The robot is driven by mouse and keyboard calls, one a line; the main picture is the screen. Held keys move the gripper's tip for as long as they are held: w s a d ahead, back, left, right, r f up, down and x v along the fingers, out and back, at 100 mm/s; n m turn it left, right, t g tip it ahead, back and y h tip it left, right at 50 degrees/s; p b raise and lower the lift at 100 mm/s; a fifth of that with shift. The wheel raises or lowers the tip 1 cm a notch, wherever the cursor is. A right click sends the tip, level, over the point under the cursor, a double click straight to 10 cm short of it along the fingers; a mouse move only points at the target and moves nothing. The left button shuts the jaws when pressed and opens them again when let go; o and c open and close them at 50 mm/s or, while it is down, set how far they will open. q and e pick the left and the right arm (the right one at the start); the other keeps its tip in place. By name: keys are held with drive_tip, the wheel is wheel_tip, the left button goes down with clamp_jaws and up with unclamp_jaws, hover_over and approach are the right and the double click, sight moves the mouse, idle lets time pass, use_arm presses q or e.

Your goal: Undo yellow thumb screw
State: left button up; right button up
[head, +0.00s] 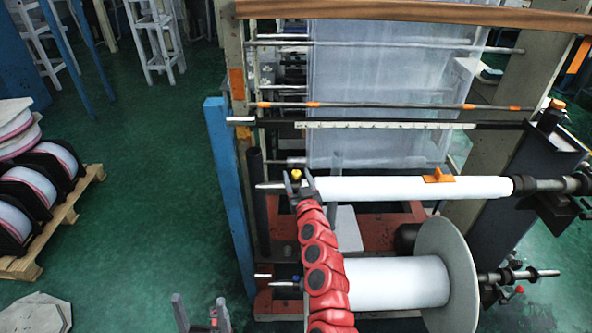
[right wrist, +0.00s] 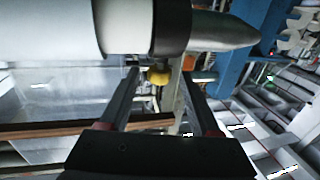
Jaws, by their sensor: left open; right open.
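The yellow thumb screw (head: 296,174) sits on a dark collar (right wrist: 172,27) at the left end of the upper white roll (head: 400,188). In the right wrist view the yellow screw (right wrist: 158,76) shows between my right fingers, nearer the left one. My right gripper (head: 299,186) is open with a finger on either side of the screw; it also shows in the right wrist view (right wrist: 160,85). I cannot tell whether a finger touches the screw. My left gripper (head: 201,308) is open and empty at the bottom edge of the head view, away from the roll.
A lower white roll with a large flange (head: 448,265) lies below, partly behind my right arm. A blue post (head: 228,190) stands left of the shaft end. An orange piece (head: 438,175) sits on the upper roll. A pallet (head: 60,222) with spools stands far left; green floor lies between.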

drive_tip(key=shift+x, duration=0.9)
drive_tip(key=shift+f, duration=0.1)
clamp_jaws()
